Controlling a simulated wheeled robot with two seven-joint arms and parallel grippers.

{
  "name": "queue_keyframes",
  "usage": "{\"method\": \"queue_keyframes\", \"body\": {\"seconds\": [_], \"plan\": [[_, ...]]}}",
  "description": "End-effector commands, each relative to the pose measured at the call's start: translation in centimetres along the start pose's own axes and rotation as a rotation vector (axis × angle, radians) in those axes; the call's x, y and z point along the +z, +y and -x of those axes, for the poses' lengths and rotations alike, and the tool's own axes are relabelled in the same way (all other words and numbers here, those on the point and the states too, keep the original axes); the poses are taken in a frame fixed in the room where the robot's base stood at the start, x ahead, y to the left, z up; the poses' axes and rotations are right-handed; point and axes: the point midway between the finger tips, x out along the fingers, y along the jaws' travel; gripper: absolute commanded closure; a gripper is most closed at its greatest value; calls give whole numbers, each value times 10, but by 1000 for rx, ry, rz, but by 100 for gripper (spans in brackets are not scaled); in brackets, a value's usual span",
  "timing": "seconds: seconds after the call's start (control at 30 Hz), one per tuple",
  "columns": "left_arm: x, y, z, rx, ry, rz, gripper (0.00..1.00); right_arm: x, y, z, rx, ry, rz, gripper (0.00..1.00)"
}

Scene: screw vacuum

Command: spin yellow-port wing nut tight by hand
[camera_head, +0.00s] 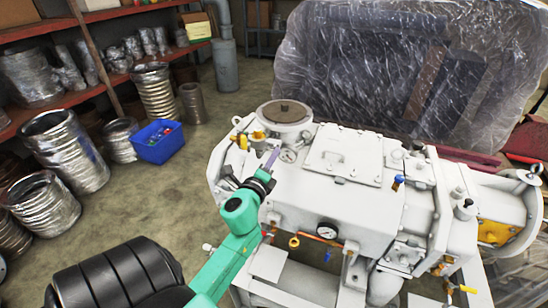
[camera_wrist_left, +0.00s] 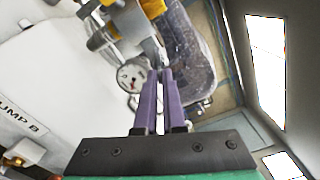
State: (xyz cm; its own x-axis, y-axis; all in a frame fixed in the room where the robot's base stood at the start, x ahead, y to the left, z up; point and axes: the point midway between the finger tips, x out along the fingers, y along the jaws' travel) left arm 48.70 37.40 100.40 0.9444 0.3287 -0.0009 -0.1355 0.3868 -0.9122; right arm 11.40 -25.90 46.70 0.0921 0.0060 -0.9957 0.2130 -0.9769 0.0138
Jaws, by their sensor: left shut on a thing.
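My left gripper (camera_head: 273,155) reaches over the left end of a white pump (camera_head: 340,205). Its purple fingers are close together beside a small round gauge (camera_head: 288,156). In the left wrist view the fingertips (camera_wrist_left: 160,72) meet at a small grey metal piece, with the gauge (camera_wrist_left: 131,77) just left of them. The piece is probably the wing nut, but its wings cannot be made out. Yellow fittings (camera_wrist_left: 152,8) show just beyond it. In the head view a yellow fitting (camera_head: 243,142) stands left of the fingers. My right gripper is not in view.
A round flange (camera_head: 284,112) rises behind the fingers. A second gauge (camera_head: 327,230) and orange-handled valve (camera_head: 294,242) are on the pump's front. A blue bin (camera_head: 158,141) stands on the floor at left, near metal ducts. A plastic-wrapped load (camera_head: 410,75) stands behind.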

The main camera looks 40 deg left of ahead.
Motion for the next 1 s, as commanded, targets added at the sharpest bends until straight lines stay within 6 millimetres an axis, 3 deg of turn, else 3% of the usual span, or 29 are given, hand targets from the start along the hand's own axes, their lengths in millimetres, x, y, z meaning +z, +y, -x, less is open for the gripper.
{"method": "queue_keyframes", "body": {"seconds": [0.3,0.73,0.8,0.83,1.0], "plan": [[3,-2,-1,-4,-7,-97,100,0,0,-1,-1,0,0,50],[4,-3,-1,-6,-9,-106,100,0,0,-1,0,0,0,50],[4,-3,-1,-6,-8,-105,70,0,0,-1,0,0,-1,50],[4,-3,-1,-6,-8,-105,62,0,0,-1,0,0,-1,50],[2,-1,0,-3,-5,-104,62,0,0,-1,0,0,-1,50]]}}
